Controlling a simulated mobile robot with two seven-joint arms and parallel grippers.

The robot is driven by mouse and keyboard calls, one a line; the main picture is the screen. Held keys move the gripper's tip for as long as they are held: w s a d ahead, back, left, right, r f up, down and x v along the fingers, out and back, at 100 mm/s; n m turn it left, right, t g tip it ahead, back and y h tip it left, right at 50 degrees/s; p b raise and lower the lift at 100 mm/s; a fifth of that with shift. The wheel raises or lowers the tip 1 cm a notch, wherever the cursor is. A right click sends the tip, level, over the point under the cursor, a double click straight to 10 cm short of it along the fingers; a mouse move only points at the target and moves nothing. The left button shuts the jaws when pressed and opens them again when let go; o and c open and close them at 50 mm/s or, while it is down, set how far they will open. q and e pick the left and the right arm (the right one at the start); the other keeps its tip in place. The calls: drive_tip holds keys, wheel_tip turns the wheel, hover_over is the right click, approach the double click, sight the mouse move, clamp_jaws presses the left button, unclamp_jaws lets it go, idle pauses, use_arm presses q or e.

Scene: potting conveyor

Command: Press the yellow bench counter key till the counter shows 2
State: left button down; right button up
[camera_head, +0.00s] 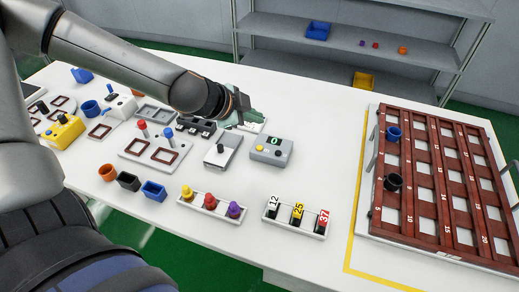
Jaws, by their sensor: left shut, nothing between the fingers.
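The bench counter (271,151) is a small grey box near the middle of the white bench. Its display (275,141) is lit green and appears to read 0. The round yellow key (260,149) is on its left part. My left gripper (259,117) is shut and empty, held above the bench just behind and left of the counter, apart from the key. My right gripper is not in view.
A grey box with a black knob (221,155) stands just left of the counter. In front are a rack of coloured pegs (221,211) and a rack of numbered tags (291,227). A brown slotted tray (435,190) lies right. Bench between counter and tray is clear.

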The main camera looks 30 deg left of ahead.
use_arm(q)
drive_tip(key=b, duration=0.4)
hover_over(259, 148)
drive_tip(key=f, duration=0.5)
drive_tip(key=shift+s+a+f, duration=0.3)
drive_tip(key=shift+s+f, duration=0.05)
drive_tip(key=shift+s, duration=0.05)
drive_tip(key=shift+f+b, duration=0.6)
drive_tip(key=shift+b, duration=0.15)
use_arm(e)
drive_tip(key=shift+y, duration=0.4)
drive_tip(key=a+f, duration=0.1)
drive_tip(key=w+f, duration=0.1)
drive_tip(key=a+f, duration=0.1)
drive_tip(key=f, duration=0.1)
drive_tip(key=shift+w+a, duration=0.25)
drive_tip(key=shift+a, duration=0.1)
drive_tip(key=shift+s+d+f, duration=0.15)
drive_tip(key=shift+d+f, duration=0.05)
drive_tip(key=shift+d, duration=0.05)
use_arm(q)
drive_tip(key=shift+f, duration=0.1)
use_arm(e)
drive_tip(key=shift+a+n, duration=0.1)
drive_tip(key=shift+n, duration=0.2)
use_arm(q)
drive_tip(key=shift+f+b, duration=0.4)
drive_tip(key=shift+b, duration=0.15)
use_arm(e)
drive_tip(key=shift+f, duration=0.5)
